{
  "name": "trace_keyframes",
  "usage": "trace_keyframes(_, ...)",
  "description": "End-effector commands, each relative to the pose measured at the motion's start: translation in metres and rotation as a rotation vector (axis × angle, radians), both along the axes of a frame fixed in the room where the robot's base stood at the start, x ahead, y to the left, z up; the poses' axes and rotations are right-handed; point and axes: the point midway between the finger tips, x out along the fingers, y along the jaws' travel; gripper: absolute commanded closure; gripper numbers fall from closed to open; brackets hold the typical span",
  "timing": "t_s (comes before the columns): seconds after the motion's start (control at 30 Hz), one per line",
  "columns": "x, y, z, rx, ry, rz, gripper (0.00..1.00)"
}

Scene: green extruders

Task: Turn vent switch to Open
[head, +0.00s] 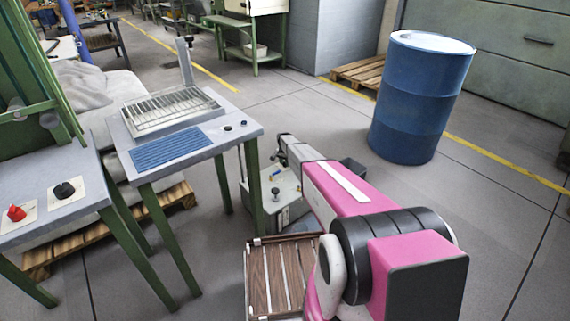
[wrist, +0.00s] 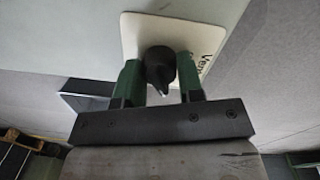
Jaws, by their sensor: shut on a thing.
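The vent switch is a black knob (wrist: 159,64) on a white label plate (wrist: 145,32), fixed to a pale flat panel (wrist: 60,35). Only "Ven" of the lettering shows at the plate's right; the Open mark is not readable. My gripper (wrist: 160,76) has its two green fingers on either side of the knob and is shut on it. The knob's narrow end points down in the wrist view, toward the gripper's palm. In the head view my pink and grey arm reaches forward at the centre, and I cannot clearly make out the gripper's fingers there.
In the head view a table (head: 240,140) with a wire rack stands left of my arm. Another table (head: 40,235) at far left carries a red knob (head: 16,213) and a black knob (head: 64,190). A blue drum (head: 415,100) stands at right. Floor right of my arm is clear.

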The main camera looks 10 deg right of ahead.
Motion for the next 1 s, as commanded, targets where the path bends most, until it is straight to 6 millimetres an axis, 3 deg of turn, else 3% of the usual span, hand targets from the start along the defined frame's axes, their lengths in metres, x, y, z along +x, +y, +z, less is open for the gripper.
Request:
trace_keyframes(0.03, 0.000, 0.000, 0.000, 0.000, 0.000, -0.001, 0.59)
trace_keyframes(0.1, 0.000, 0.000, 0.000, 0.000, 0.000, -0.001, 0.40)
trace_keyframes(0.57, 0.000, 0.000, 0.008, -0.001, -0.001, 0.001, 0.40)
trace_keyframes(0.77, 0.000, 0.001, 0.034, 0.000, -0.001, 0.000, 0.40)
trace_keyframes(1.0, 0.002, 0.003, 0.080, -0.001, -0.002, 0.000, 0.40)
